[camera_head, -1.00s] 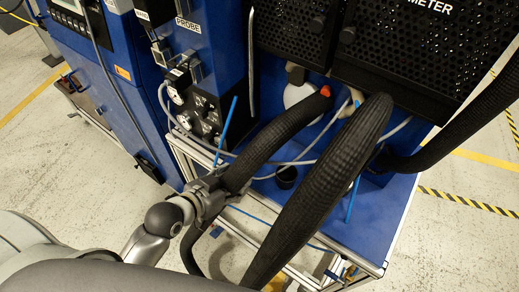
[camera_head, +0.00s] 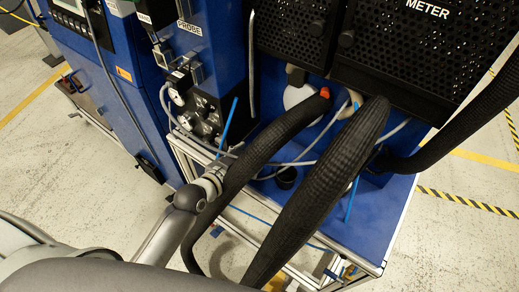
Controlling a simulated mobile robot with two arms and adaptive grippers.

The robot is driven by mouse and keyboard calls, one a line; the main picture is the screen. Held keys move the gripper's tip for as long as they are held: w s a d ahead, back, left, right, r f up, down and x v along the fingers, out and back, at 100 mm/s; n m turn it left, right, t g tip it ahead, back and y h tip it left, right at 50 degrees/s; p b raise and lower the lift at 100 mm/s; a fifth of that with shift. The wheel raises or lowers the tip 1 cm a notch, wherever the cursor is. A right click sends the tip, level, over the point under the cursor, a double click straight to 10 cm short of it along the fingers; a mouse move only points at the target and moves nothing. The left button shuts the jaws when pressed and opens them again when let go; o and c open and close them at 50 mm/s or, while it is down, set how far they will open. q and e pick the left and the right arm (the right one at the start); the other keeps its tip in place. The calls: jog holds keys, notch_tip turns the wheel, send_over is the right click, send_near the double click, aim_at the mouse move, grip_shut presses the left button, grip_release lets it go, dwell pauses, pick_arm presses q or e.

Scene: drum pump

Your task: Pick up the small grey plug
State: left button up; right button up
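I cannot make out the small grey plug for certain in the head view. My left arm comes in from the lower left, and its grey wrist ends in the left gripper (camera_head: 214,178) beside the front corner of the blue bench. A black hose partly covers this gripper. Its fingertips do not show clearly, so I cannot tell whether it is open or holds anything. My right gripper is not in view.
The blue bench top (camera_head: 317,225) carries a small dark cup (camera_head: 286,177). Thick black ribbed hoses (camera_head: 322,185) cross in front of it. An orange-red piece (camera_head: 325,92) sits near a white round part (camera_head: 297,96). A black perforated METER box (camera_head: 425,45) stands above.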

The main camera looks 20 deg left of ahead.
aim_at(253, 154)
pick_arm(q)
jog(key=shift+x, duration=1.85)
jog(key=c, duration=1.2)
